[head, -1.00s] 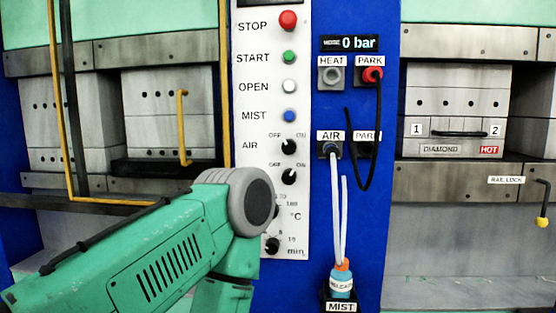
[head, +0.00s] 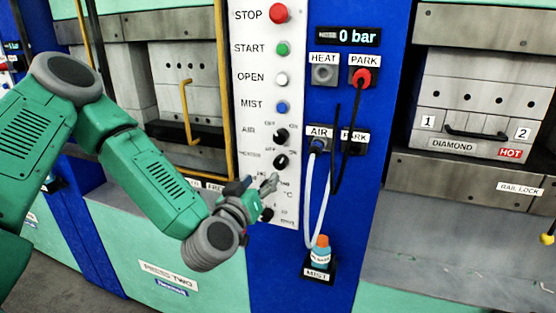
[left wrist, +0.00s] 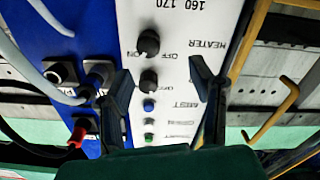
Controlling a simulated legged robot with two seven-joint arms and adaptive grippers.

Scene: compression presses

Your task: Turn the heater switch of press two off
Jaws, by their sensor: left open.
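The heater switch (head: 281,161) is a small black rotary knob on the white control panel (head: 262,32), just below the black air knob (head: 282,136). Its pointer direction is too small to tell. My left gripper (head: 261,184) is open and empty in front of the panel, slightly below and left of the heater switch. In the left wrist view the panel is upside down. There the heater knob (left wrist: 148,43) lies ahead of my open fingers (left wrist: 165,85), between OFF and ON marks, and nothing touches it. The air knob (left wrist: 148,80) shows between the fingers.
Press two's name plate (head: 168,273) is on the lower green front. Yellow rails (head: 187,110) stand left of the panel. Right of it are hose sockets, a red plug (head: 362,78) and a mist bottle (head: 321,253) with white hoses. A hot diamond mould (head: 470,135) is at right.

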